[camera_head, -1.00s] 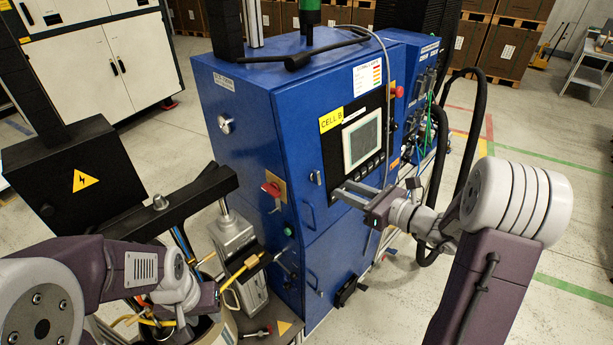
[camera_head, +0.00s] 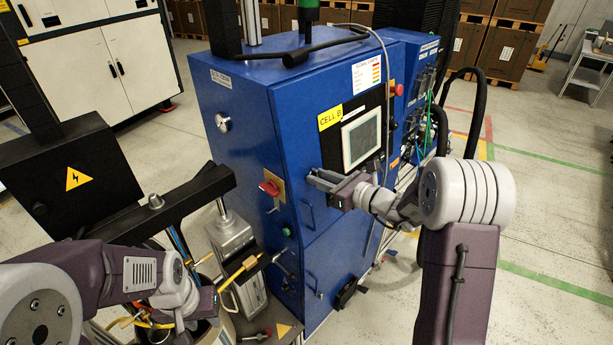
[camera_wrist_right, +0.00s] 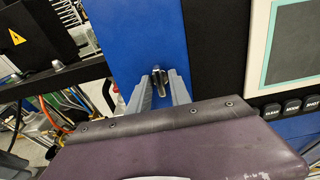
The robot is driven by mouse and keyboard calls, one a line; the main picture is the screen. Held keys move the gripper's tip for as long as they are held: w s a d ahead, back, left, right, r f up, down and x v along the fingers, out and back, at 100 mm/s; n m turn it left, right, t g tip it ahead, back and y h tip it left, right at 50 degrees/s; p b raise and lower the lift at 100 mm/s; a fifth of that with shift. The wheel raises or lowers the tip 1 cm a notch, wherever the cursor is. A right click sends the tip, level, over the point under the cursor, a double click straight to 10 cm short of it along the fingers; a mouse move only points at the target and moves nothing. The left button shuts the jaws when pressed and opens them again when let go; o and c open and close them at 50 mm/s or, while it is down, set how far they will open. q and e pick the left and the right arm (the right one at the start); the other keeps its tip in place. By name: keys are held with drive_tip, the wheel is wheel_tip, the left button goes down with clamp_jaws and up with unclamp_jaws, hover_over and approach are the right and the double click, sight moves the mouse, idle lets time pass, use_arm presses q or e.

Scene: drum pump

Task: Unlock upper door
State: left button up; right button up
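The blue cabinet's upper door (camera_head: 302,135) carries the yellow CELL B label and a screen, and looks closed. The tips hide the latch in the head view. My left gripper (camera_head: 218,292) is low at left, near a yellow bar; its fingers are unclear.
A red switch (camera_head: 270,188) and a door handle (camera_head: 306,216) sit near my right gripper. A black box with a warning sign (camera_head: 77,178) and a black beam (camera_head: 190,203) stand at left. Black hoses (camera_head: 478,118) hang right of the cabinet.

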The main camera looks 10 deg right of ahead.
clamp_jaws()
drive_tip(key=shift+r+m+p, duration=0.15)
drive_tip(key=shift+m+p, duration=0.15)
drive_tip(key=m+p, duration=0.2)
drive_tip(key=shift+m, duration=0.7)
